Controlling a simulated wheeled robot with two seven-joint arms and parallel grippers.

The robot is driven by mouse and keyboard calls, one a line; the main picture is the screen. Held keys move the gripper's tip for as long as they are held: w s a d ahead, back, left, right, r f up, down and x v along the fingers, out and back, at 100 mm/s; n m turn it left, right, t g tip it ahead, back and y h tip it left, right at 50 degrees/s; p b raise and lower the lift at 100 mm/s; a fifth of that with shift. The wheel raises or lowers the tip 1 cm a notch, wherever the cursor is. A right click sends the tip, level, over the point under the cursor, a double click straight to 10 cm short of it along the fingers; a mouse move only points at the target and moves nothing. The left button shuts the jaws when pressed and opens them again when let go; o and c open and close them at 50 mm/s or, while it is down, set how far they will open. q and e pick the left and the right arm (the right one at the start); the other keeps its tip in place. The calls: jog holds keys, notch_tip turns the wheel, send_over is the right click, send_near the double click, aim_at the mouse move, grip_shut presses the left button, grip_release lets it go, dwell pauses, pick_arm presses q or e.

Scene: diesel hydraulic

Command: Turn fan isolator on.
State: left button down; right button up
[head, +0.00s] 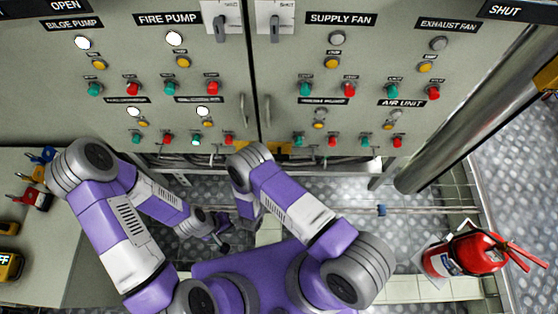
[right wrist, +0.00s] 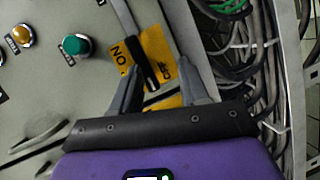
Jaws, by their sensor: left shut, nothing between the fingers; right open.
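In the right wrist view, a lever with a grey shaft and a black grip (right wrist: 150,74) lies across a yellow plate (right wrist: 158,45) on the panel. The plate's markings look like ON and OFF, seen turned. My right gripper (right wrist: 160,68) is open, with the grip showing between its fingers; I cannot tell whether they touch it. In the head view, the yellow plate (head: 280,150) shows at the panel's lower edge, and my arm hides the right fingers and the lever. My left gripper (head: 222,241) is shut and empty, low and away from the panel.
The panel (head: 155,65) carries lamps and green and red buttons close to the right gripper. Cables (right wrist: 265,75) hang beside it in the wrist view. A pipe (head: 465,105) and a red fire extinguisher (head: 470,254) stand at right. A bench (head: 40,280) is at left.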

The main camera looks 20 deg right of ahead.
aim_at(279, 157)
jog(key=shift+n+t+h, duration=0.8)
jog(key=shift+n+h, duration=0.1)
jog(key=b+x, duration=0.1)
jog(key=x, duration=0.2)
jog(key=r+b+x, duration=0.1)
jog(key=x, duration=0.2)
jog(key=shift+w+r, duration=0.15)
grip_shut()
